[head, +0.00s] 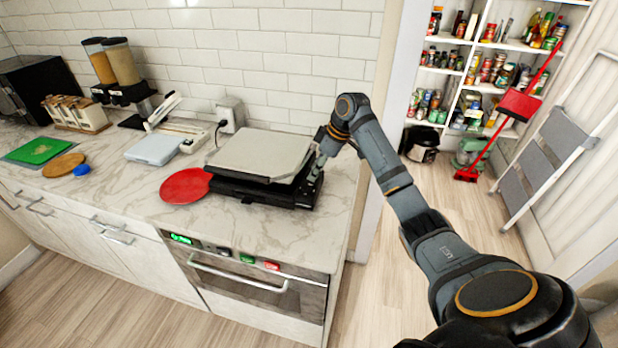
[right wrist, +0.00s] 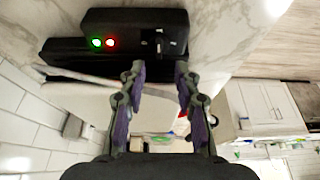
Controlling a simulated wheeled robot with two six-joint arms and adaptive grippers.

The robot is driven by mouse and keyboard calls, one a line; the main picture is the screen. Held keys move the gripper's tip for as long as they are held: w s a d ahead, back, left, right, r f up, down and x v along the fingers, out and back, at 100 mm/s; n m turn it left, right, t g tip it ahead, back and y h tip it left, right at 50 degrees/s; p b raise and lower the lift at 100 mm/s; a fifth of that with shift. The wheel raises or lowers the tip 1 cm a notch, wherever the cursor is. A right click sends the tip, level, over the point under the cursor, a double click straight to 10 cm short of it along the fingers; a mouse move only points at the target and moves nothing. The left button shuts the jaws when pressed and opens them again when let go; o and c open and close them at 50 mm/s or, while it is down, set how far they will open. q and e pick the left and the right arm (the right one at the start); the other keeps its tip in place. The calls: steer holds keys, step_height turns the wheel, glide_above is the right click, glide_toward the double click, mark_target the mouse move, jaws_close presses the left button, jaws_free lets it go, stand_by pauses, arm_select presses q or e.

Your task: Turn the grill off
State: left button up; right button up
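The grill (head: 250,189) sits on the counter in the head view, a black base under a flat grey lid (head: 262,155). In the right wrist view its black side panel (right wrist: 135,22) carries a green light (right wrist: 96,42), a red light (right wrist: 110,42) and a small black switch (right wrist: 159,42). Both lights look lit. My right gripper (head: 317,168) is at the grill's right side. In the right wrist view its fingers (right wrist: 158,72) are apart with nothing held between them, and the switch lies just beyond the gap. Whether they touch it I cannot tell. My left gripper is not in view.
A red round board (head: 185,186) lies left of the grill. A white scale-like device (head: 153,149) and dispensers (head: 121,62) stand farther left. A tiled wall is behind. An oven (head: 250,284) is below the counter. A stepladder (head: 548,150) and pantry shelves are at right.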

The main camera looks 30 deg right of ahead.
mark_target(307, 184)
steer(key=x, duration=0.5)
steer(key=shift+f+p, duration=0.2)
steer(key=shift+p, duration=0.2)
steer(key=shift+w, duration=0.1)
steer(key=shift+d, duration=0.1)
jaws_close()
